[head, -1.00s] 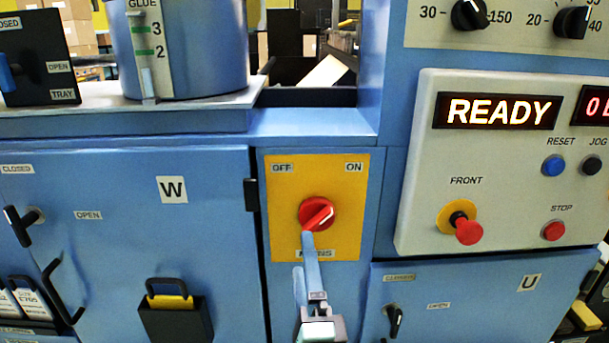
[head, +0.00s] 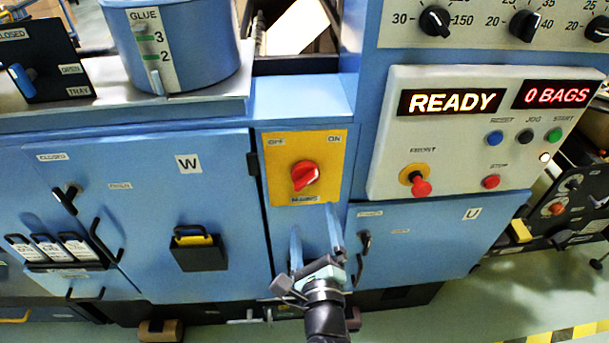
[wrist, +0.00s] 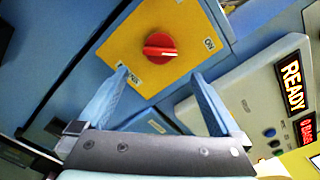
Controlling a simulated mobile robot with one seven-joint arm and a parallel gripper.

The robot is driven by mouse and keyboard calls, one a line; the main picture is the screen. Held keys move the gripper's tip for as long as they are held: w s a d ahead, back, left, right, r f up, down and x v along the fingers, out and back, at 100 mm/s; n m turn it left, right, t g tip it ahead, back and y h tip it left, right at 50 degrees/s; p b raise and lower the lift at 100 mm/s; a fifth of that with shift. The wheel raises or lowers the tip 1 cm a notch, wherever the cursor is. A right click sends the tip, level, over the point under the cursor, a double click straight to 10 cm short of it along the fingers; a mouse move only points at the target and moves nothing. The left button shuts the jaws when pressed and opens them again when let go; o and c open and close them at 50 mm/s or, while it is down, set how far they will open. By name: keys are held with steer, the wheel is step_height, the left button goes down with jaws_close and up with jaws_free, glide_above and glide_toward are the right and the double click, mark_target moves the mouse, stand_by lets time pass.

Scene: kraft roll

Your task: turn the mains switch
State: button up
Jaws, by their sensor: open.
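The mains switch is a red round knob (head: 305,176) on a yellow plate (head: 278,150) marked OFF at upper left and ON at upper right. Its raised grip slants up to the right, toward the ON side. In the wrist view the knob (wrist: 160,47) sits just beyond the fingertips, with its whole face showing. My gripper (head: 314,222) is below the plate in the head view, its two blue fingers spread with nothing between them. In the wrist view my gripper (wrist: 160,76) is also open and apart from the knob.
A control panel (head: 390,165) to the right reads READY and 0 BAGS, with a red knob (head: 421,187) and several buttons. Door W (head: 140,200) is left, door U (head: 430,250) lower right. A glue pot (head: 200,55) stands above. Floor is clear at lower right.

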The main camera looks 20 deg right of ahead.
mark_target(307, 184)
steer(key=b+x, duration=0.3)
steer(key=x, duration=0.9)
steer(key=c, duration=1.2)
